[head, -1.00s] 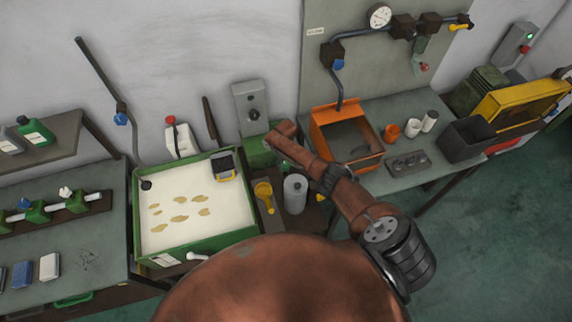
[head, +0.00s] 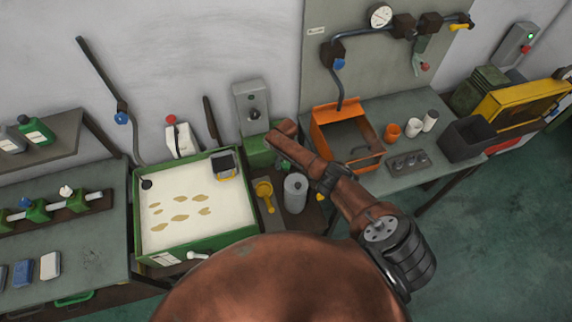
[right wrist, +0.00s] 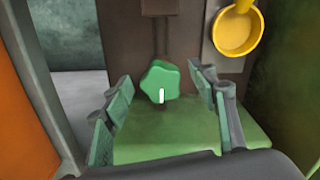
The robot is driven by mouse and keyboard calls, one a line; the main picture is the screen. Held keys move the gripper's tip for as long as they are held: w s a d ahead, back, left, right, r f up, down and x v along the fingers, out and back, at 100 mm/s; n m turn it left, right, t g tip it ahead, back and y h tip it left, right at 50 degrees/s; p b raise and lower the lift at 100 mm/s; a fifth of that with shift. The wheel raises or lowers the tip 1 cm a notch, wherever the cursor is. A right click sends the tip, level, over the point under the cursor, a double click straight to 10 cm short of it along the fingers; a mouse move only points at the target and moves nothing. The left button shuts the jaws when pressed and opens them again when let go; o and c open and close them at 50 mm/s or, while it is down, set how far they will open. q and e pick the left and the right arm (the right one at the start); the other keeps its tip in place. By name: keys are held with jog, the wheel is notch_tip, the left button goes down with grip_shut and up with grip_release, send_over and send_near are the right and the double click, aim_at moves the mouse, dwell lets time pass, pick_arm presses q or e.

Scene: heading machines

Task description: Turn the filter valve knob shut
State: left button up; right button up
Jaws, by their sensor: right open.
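In the right wrist view, a green star-shaped knob (right wrist: 160,82) with a short white mark low on its face sits in front of a dark brown upright. My right gripper (right wrist: 163,106) is open, with one ribbed finger to the left of the knob and one to its right. Gaps show on both sides, so neither finger visibly touches it. In the head view my brown right arm reaches up to the middle of the scene. I cannot make out the right fingertips or the knob there. My left gripper is not in view.
A yellow cup (right wrist: 238,30) is at the upper right of the wrist view. In the head view, a green-rimmed tray (head: 210,243) stands left of my arm, with a grey canister (head: 296,193) beside it. An orange bin (head: 345,165) stands on the bench to the right.

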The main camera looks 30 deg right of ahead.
aim_at(286, 165)
notch_tip(286, 165, up, 12)
dwell(0.6)
dwell(0.4)
